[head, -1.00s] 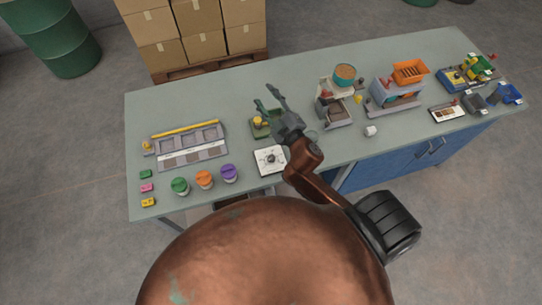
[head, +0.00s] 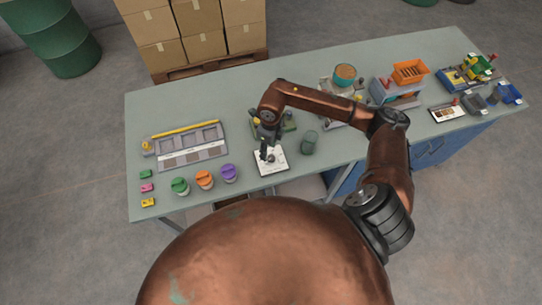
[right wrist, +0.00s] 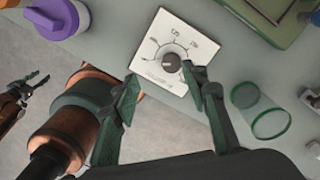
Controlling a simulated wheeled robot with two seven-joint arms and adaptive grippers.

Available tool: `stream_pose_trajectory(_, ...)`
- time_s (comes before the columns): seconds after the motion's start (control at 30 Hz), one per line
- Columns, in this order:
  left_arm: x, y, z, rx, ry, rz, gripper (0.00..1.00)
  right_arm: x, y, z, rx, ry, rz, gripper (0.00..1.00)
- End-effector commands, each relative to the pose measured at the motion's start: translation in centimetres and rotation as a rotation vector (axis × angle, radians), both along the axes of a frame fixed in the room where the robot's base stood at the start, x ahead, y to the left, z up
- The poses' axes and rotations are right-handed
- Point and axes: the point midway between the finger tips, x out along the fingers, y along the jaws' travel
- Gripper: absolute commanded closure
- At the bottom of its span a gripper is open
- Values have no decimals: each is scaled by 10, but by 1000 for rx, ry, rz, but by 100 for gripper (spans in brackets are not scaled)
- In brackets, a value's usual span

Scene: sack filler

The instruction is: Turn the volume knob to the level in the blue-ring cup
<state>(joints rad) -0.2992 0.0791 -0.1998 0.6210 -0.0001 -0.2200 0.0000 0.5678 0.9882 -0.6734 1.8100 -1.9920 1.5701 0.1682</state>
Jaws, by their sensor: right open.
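The volume knob (right wrist: 172,62) is a round dark grey knob on a white square panel (right wrist: 150,80) with printed marks around it; the panel also shows in the head view (head: 270,170). My right gripper (head: 268,154) is over the panel. In the right wrist view its fingers (right wrist: 165,97) are apart, the right one beside the knob, with nothing between them. I see no cup with a clearly blue ring. What looks like my left gripper (right wrist: 25,90) is small at the left edge.
Green, orange and purple-lidded jars (head: 204,180) stand left of the panel. A grey tray (head: 190,146) is behind them. A green tray (head: 289,122) is behind the panel. Machines with an orange bin (head: 410,71) stand at the right. The table's front edge is close to the panel.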

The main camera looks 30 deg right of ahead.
Motion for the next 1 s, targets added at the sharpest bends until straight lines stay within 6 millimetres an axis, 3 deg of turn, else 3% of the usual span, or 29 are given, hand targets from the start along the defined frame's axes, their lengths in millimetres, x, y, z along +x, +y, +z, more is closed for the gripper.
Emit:
stream_pose_trajectory(0.1, 0, 0, 1, 0, 0, 0, 60, 1, -16, -4, -55, 9, -8, 59)
stream_pose_trajectory(0.6, -1, 1, 14, 1, 1, 0, 60, 1, -16, -70, -54, 10, -7, 59)
stream_pose_trajectory(1.0, -1, 1, 14, 1, 1, 0, 60, 1, -16, -78, -53, 8, -6, 60)
